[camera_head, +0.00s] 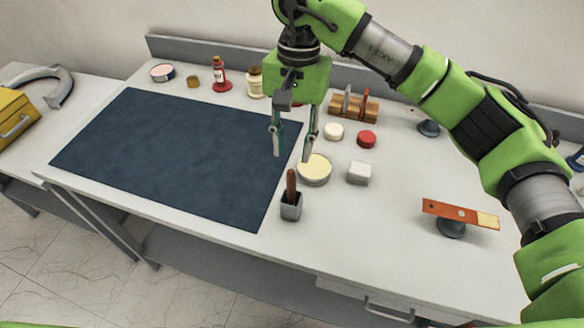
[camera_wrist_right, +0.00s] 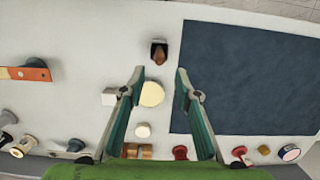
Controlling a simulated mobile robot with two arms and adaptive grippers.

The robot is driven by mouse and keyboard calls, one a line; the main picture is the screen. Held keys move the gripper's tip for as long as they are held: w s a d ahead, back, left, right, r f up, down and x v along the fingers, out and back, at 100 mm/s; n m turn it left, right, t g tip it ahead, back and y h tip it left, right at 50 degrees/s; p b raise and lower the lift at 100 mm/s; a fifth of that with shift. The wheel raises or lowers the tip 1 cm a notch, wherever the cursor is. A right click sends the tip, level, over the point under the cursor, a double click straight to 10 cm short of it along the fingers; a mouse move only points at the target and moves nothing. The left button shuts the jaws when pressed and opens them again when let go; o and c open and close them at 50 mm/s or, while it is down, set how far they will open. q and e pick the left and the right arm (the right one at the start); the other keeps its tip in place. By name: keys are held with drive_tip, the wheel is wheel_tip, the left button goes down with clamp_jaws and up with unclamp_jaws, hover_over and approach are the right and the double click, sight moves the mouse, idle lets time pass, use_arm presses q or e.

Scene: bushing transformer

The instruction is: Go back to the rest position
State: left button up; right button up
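My right gripper (camera_head: 292,150) is open and empty above the workbench, near the right edge of the dark mat. Its two fingers (camera_wrist_right: 158,82) stand wide apart in the right wrist view, with nothing between them but the tabletop objects below. A round cream-topped tin (camera_head: 314,169) lies under and beside the fingers; it also shows in the right wrist view (camera_wrist_right: 152,94). My right arm reaches in from the right of the head view, raised over the bench. My left gripper is not in view.
The dark mat (camera_head: 180,150) lies bare on the workbench (camera_head: 400,240). A grey cup with a brown handle (camera_head: 291,200), a white block (camera_head: 359,173), a red lid (camera_head: 367,139), a wooden rack (camera_head: 353,108) and an orange bar on a stand (camera_head: 455,213) surround the gripper.

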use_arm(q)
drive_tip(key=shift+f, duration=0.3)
use_arm(e)
drive_tip(key=shift+w+r, duration=0.1)
drive_tip(key=shift+r, duration=0.7)
